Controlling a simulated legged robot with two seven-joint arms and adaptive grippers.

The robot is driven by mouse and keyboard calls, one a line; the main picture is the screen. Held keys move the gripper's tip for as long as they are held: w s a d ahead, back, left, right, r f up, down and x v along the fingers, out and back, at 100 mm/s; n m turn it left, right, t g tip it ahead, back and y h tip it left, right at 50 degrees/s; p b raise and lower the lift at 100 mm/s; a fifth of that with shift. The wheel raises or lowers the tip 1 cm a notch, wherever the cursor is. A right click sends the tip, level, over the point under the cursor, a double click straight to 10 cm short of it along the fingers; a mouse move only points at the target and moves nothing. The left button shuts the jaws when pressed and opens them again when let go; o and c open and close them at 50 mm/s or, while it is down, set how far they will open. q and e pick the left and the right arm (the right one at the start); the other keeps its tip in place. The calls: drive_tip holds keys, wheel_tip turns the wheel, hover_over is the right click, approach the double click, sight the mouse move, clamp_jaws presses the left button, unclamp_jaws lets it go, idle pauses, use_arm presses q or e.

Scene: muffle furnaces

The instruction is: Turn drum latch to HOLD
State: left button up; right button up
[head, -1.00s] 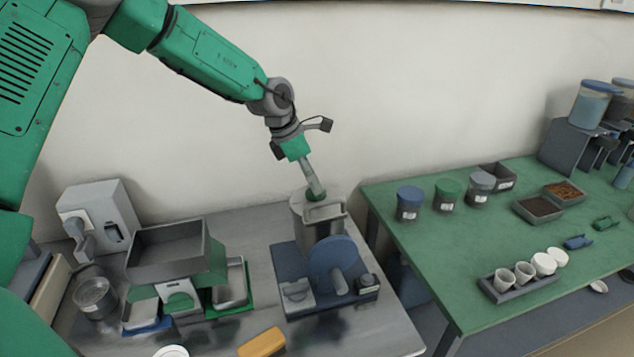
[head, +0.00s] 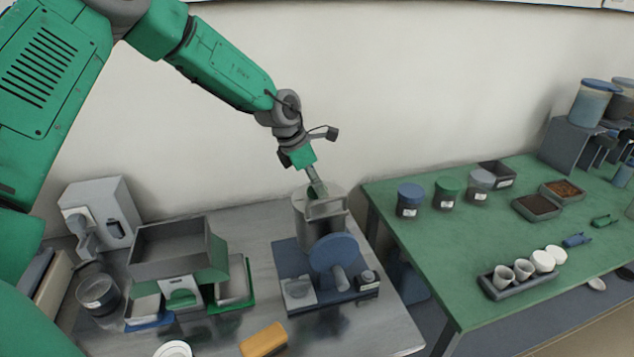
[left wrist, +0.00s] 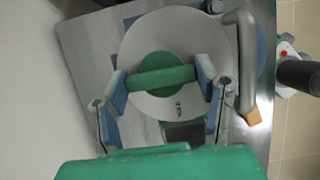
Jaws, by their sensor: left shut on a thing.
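The grey metal drum (head: 308,232) stands on a blue base on the steel bench in the head view. In the left wrist view its round top (left wrist: 205,45) fills the middle, with a green bar-shaped latch (left wrist: 160,78) on a green disc. My left gripper (head: 316,190) reaches down onto the drum top. In the left wrist view its two fingers (left wrist: 162,82) stand at the two ends of the green bar, shut on it. A small dark marking (left wrist: 179,108) lies beside the disc, too small to read. My right gripper is not in view.
A blue wheel (head: 334,253) with a grey handle stands in front of the drum. A grey hopper tray (head: 165,250) is to the left, and a yellow block (head: 264,339) lies near the front. A green table (head: 440,255) with jars and cups stands to the right.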

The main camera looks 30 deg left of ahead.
use_arm(q)
drive_tip(key=shift+a+f, duration=0.1)
drive_tip(key=shift+o, duration=0.2)
drive_tip(key=n+y, duration=0.1)
drive_tip(key=n, duration=0.1)
drive_tip(key=n+b, duration=0.1)
drive_tip(key=n, duration=0.2)
drive_tip(key=shift+t+y, duration=0.3)
drive_tip(key=shift+y, duration=0.1)
drive_tip(key=n+y+b, duration=0.1)
drive_tip(key=n+b, duration=0.1)
drive_tip(key=n, duration=0.3)
drive_tip(key=n+y+b, duration=0.1)
drive_tip(key=n, duration=0.2)
drive_tip(key=shift+s+n+y, duration=0.1)
drive_tip(key=shift+n+y, duration=0.2)
drive_tip(key=shift+n+g+y+b, duration=0.5)
drive_tip(key=shift+n+g+b, duration=0.1)
drive_tip(key=shift+n, duration=1.6)
drive_tip(key=o, duration=1.2)
drive_tip(key=shift+c, duration=0.2)
